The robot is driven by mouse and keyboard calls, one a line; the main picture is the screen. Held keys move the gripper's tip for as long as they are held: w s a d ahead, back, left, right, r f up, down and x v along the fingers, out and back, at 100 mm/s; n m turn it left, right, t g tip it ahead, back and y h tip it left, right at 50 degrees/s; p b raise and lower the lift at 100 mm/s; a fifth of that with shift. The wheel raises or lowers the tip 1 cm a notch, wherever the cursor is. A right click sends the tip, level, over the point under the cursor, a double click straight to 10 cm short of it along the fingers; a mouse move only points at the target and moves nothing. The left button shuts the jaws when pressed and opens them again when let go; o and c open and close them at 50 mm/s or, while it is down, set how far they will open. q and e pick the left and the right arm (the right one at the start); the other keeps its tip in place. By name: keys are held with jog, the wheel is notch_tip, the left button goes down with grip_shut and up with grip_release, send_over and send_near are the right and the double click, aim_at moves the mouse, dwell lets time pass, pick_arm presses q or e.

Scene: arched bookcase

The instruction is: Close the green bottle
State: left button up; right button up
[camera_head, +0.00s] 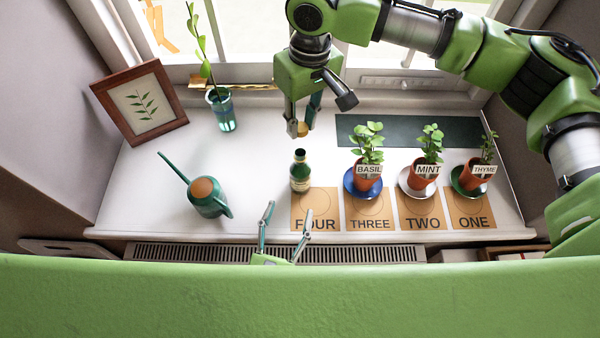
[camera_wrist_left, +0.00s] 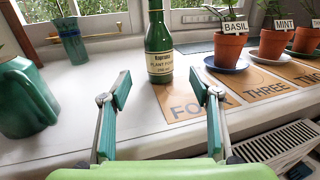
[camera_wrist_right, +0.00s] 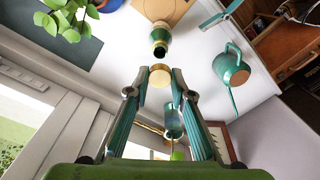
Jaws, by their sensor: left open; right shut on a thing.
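The green bottle (camera_head: 300,172) stands upright and uncapped on the white sill, behind the mat marked FOUR (camera_head: 316,210). Its label and body show in the left wrist view (camera_wrist_left: 159,45), and its dark open mouth shows in the right wrist view (camera_wrist_right: 159,50). My right gripper (camera_head: 302,128) is above and behind the bottle, shut on a round tan cap (camera_wrist_right: 159,77). The cap is apart from the bottle's mouth. My left gripper (camera_head: 281,232) is open and empty at the sill's front edge, its fingers pointing toward the bottle without touching it.
Potted basil (camera_head: 367,165), mint (camera_head: 426,165) and thyme (camera_head: 477,170) stand right of the bottle on saucers. A green watering can (camera_head: 208,198) stands left. A glass with a sprig (camera_head: 221,112) and a framed picture (camera_head: 140,103) are at the back left. The sill around the bottle's left is clear.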

aim_at(297, 184)
pick_arm(q)
jog(key=x, duration=1.2)
jog(key=shift+a, duration=0.1)
pick_arm(e)
jog(key=shift+w, duration=0.1)
pick_arm(q)
grip_shut()
pick_arm(e)
jog(key=shift+s+f, duration=0.15)
jog(key=shift+f, duration=1.15)
jog(key=shift+s+f, duration=0.1)
jog(key=shift+f, duration=1.15)
jog(key=shift+s+f, duration=0.1)
jog(key=shift+f, duration=0.8)
jog(key=shift+f, duration=0.55)
